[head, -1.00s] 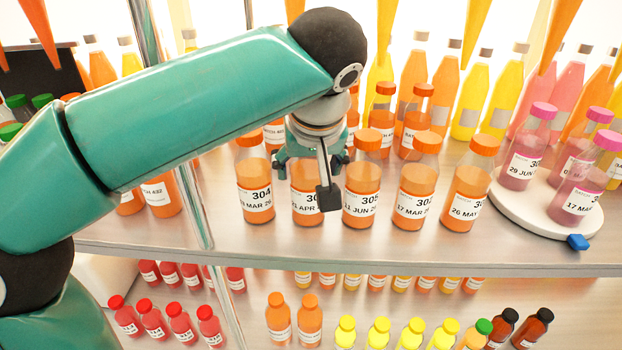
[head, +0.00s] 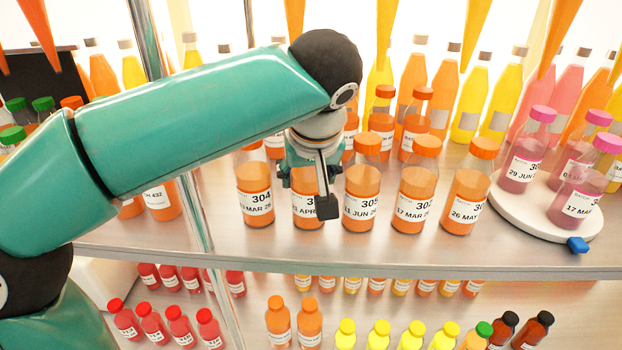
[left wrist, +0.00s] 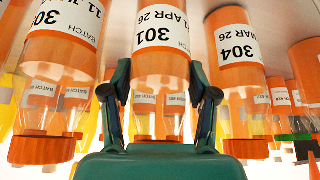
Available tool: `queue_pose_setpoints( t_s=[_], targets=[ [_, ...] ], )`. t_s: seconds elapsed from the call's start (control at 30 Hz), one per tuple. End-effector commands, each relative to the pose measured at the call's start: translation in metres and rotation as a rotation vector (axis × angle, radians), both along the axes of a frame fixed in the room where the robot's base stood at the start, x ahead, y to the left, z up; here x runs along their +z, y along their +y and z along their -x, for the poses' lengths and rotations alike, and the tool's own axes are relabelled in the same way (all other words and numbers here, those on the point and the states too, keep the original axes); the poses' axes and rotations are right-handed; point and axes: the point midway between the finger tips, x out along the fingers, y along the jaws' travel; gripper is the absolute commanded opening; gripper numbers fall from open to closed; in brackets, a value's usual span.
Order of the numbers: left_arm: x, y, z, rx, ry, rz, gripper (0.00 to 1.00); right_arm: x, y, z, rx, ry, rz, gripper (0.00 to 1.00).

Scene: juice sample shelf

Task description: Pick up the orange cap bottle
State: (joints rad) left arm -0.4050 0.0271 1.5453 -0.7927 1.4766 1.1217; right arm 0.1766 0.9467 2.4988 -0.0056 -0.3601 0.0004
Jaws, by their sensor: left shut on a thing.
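Several orange cap bottles with orange juice stand in a front row on the shelf. The one labelled 301 (head: 305,215) is in my left gripper (head: 312,182), its cap hidden behind the gripper in the head view. In the left wrist view, which looks upside down, my left gripper (left wrist: 161,94) has a finger on each side of bottle 301 (left wrist: 160,60), shut on it near the neck. The bottle is upright and appears to stand on the shelf. My right gripper is not in view.
Bottle 304 (head: 254,200) stands close on the left and bottle 305 (head: 361,195) close on the right. Pink cap bottles stand on a white round turntable (head: 520,215) at the right. A metal post (head: 195,215) rises at the left. The shelf's front strip is clear.

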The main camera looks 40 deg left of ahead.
Motion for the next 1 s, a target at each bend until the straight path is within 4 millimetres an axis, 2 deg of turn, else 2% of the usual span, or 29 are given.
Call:
queue_pose_setpoints(
  t_s=[0.27,0.77,1.0],
  targets=[
    [0.017,-0.001,-0.001,-0.001,-0.004,0.000,0.12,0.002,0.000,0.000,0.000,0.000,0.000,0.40],
    [0.095,-0.001,-0.001,-0.001,-0.003,0.000,0.12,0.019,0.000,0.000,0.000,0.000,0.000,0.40],
    [0.123,-0.001,0.000,-0.001,-0.001,0.000,0.12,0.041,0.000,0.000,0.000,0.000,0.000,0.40]
  ],
)
